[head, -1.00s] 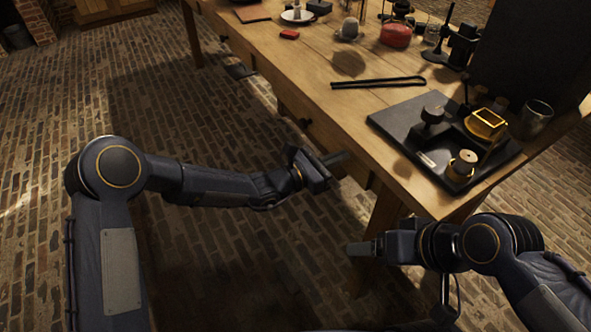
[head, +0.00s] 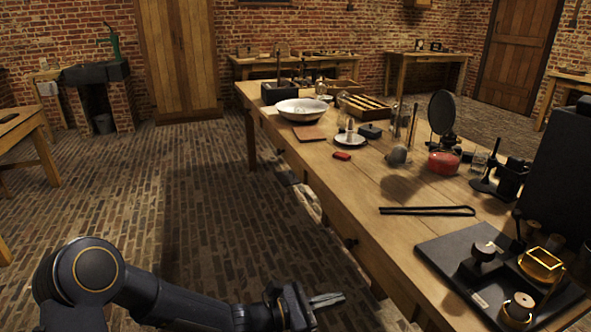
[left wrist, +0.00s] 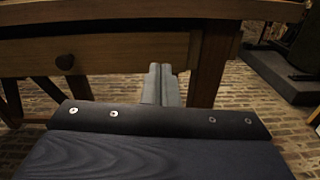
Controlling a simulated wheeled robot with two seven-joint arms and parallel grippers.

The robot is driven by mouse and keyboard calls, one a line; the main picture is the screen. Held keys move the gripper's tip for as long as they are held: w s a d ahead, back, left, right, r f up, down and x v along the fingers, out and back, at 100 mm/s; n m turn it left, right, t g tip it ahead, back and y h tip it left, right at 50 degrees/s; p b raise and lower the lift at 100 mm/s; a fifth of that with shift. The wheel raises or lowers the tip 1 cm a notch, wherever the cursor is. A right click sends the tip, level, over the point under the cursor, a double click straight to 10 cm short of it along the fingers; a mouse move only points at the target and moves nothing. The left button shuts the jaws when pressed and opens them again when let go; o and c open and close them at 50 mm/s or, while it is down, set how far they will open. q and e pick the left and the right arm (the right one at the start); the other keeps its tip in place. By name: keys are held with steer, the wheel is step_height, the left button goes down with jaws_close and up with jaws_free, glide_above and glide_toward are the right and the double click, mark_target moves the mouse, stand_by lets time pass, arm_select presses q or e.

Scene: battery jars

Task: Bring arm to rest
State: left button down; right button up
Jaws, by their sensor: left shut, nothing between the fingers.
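My left arm comes in at the lower left of the head view. Its gripper (head: 327,299) is shut and empty, beside the long wooden table (head: 345,205) and below its top, over the brick floor. In the left wrist view the two fingers (left wrist: 160,86) lie together in front of the table's side, with a drawer and its round knob (left wrist: 66,62) to their left. They look apart from the table. My right gripper does not show in either current view.
On the table are a black tray (head: 447,262) with brass parts, black tongs (head: 427,211), a red pot (head: 443,163), a white basin (head: 301,108) and a saucer with a candle (head: 349,140). The brick floor (head: 205,220) left of the table is clear.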

arm_select(q)
steer(key=s+a+r+m+g+y, duration=0.35)
steer(key=s+a+r+m, duration=0.55)
steer(key=s+a+m, duration=0.35)
steer(key=s+a+f+m+t+y, duration=0.1)
steer(key=s+a+m+t+y, duration=0.15)
steer(key=s+a+y, duration=0.5)
steer(key=s+a+f+m+t+y, duration=0.15)
steer(key=s+a+m, duration=0.25)
steer(key=a, duration=0.7)
step_height(320, 180, up, 22)
steer(key=p, duration=2.2)
steer(key=shift+d+f+y, duration=0.2)
steer(key=shift+f+y, duration=0.05)
steer(key=shift+y, duration=0.2)
steer(key=shift+w+t, duration=0.1)
steer(key=shift+t, duration=0.15)
